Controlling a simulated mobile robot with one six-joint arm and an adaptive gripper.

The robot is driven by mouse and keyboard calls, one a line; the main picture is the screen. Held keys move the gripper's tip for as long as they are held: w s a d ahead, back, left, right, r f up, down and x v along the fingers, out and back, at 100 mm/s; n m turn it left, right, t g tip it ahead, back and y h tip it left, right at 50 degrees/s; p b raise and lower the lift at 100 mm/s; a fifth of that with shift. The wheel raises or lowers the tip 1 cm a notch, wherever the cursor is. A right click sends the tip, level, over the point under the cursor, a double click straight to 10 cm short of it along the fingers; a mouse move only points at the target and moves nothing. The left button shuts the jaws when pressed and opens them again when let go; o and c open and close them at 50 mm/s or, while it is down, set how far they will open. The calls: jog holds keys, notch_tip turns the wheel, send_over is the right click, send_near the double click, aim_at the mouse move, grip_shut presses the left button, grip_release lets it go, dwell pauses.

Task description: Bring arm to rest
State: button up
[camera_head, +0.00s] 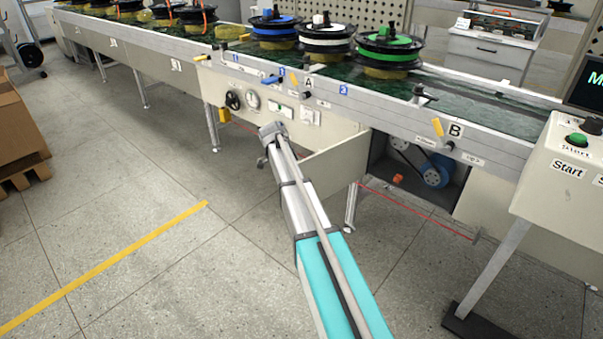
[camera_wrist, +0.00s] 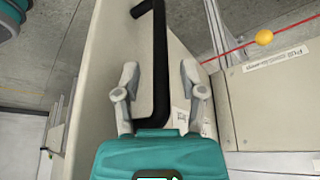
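My gripper (camera_wrist: 160,76) is open in the wrist view, one finger on each side of a black bar handle (camera_wrist: 158,30). Gaps show between the fingers and the handle. The handle is fixed to a pale panel (camera_wrist: 110,60). In the head view my arm reaches forward to the cabinet front under the conveyor; the gripper's fingers are hidden there. A pale panel (camera_head: 325,160) stands swung out from the cabinet, beside an open compartment with a blue motor (camera_head: 433,172).
The conveyor (camera_head: 480,112) carries reels with blue, white and green tops. A Start button box (camera_head: 566,165) stands at the right. A red line (camera_head: 415,208) runs low in front of the compartment. Boxes on a pallet (camera_head: 15,140) are at the left. The floor (camera_head: 130,200) there is clear.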

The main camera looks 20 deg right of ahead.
dwell(0.3)
jog(key=s+a+r+n+y+p, duration=0.1)
jog(key=s+a+r+n+p, duration=0.4)
jog(key=s+r+p, duration=0.5)
jog(key=s+a+r+n+y+p, duration=0.1)
jog(key=s+a+r+n+p, duration=0.4)
jog(key=s+r+n+p, duration=0.4)
jog(key=s+a+r+n+t+y+p, duration=0.1)
jog(key=s+a+r+n+p, duration=0.4)
jog(key=s+r+p, duration=0.5)
jog(key=shift+s+a+r+n+y+p, duration=0.3)
jog(key=shift+r+n+y+p, duration=0.5)
jog(key=shift+r+p, duration=1.85)
jog(key=shift+d+f+p, duration=0.15)
jog(key=shift+f+p, duration=0.2)
